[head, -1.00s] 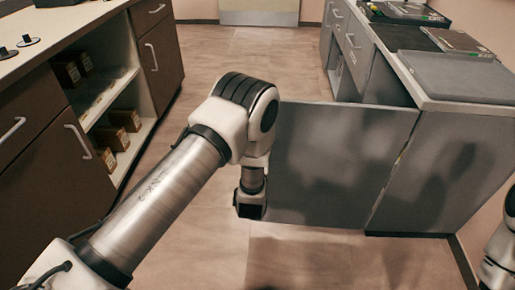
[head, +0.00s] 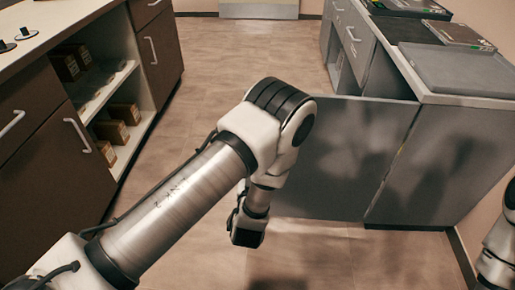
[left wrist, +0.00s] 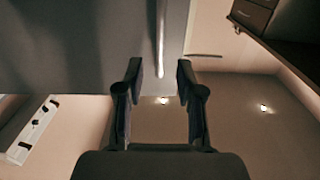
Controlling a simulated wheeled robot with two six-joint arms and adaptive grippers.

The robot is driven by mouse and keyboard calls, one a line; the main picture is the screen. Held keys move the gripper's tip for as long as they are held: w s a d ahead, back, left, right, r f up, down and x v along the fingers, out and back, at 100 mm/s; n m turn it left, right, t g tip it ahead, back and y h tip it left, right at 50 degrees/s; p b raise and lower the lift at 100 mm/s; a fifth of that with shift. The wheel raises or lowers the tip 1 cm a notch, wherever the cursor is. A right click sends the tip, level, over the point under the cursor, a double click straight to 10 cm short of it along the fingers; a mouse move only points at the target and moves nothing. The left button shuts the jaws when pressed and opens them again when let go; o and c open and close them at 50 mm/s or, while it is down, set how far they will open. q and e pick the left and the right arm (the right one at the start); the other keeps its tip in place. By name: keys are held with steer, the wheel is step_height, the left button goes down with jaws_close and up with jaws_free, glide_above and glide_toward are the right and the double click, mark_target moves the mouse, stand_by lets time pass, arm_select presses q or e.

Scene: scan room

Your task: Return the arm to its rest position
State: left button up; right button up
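My left arm (head: 190,185) reaches in from the lower left of the head view, its elbow bent and its forearm hanging down in front of the open grey cabinet door (head: 345,150). Its dark wrist end (head: 247,232) is low over the floor; the fingers are not clear there. In the left wrist view my left gripper (left wrist: 160,78) has its two fingers apart with nothing between them. A metal bar handle (left wrist: 160,40) on a grey panel (left wrist: 80,45) lies beyond the fingertips; I see no contact. A bit of my right arm (head: 497,250) shows at the right edge; its gripper is out of view.
A brown cabinet (head: 45,120) with an open shelf of small boxes (head: 125,113) stands at the left. A grey counter (head: 480,90) bears a tray (head: 460,70) at the right, its door swung into the aisle. The floor (head: 240,55) between them is clear farther back.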

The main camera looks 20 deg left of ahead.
arm_select(q)
steer(key=v, duration=0.2)
steer(key=shift+s+d, duration=0.1)
steer(key=shift+s, duration=0.25)
steer(key=s+a+f+n+g+h, duration=0.1)
steer(key=s+a+f+g, duration=0.6)
steer(key=s+f, duration=0.3)
steer(key=s+d+f+m+g+h, duration=0.25)
steer(key=s+f+g, duration=0.2)
steer(key=s, duration=0.45)
steer(key=s+d+f+m+g+h, duration=0.25)
steer(key=s+g, duration=0.35)
steer(key=s, duration=0.3)
step_height(320, 180, up, 27)
steer(key=p, duration=2.8)
steer(key=shift+d+f+n, duration=0.25)
steer(key=shift+n, duration=0.05)
